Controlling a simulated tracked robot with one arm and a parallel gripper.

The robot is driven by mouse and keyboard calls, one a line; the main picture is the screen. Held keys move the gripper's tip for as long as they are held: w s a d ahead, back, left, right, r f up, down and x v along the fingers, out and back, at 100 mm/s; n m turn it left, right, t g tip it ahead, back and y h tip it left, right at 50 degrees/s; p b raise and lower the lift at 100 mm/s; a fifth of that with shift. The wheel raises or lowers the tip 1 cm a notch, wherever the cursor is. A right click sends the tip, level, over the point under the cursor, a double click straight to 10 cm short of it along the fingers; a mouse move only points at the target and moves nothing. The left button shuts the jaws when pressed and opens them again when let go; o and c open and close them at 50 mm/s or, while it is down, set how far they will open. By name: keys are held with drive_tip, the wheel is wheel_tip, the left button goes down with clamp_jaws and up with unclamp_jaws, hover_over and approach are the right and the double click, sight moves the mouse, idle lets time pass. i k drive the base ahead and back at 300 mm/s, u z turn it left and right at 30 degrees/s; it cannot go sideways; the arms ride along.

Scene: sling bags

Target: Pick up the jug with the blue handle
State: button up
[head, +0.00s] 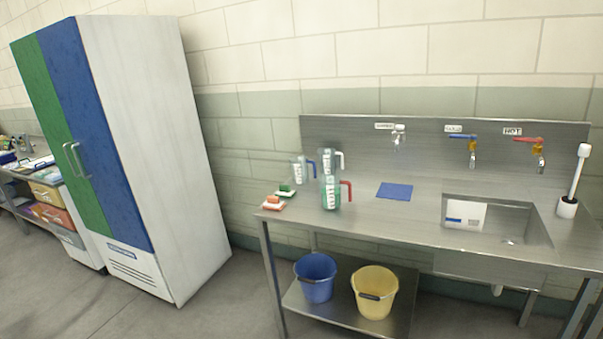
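The jug with the blue handle (298,171) stands upright on the left part of the steel sink table (410,216). It is clear with white markings, and its handle is on its right side. Close on its right is a jug with a white handle (326,159). In front of that, nearer the table's front edge, is a jug with a red handle (330,197) and greenish contents. The blue-handled jug looks mostly unobstructed; I cannot tell whether its handle touches the white-handled jug. My gripper is not in view.
Small dishes with a green block (286,188) and an orange block (274,199) sit left of the jugs. A blue mat (395,191) and sink (510,228) are to the right. Buckets stand on the lower shelf. A tall cabinet (150,120) stands left; floor between is clear.

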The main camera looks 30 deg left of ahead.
sight(299, 164)
drive_tip(key=u, duration=0.85)
drive_tip(key=k, duration=1.15)
drive_tip(key=u, duration=0.95)
drive_tip(key=i, duration=1.5)
drive_tip(key=z, duration=0.6)
drive_tip(key=i, duration=1.55)
drive_tip(key=z, duration=0.75)
drive_tip(key=i, duration=1.3)
drive_tip(key=z, duration=0.7)
drive_tip(key=i, duration=1.1)
drive_tip(key=z, duration=0.25)
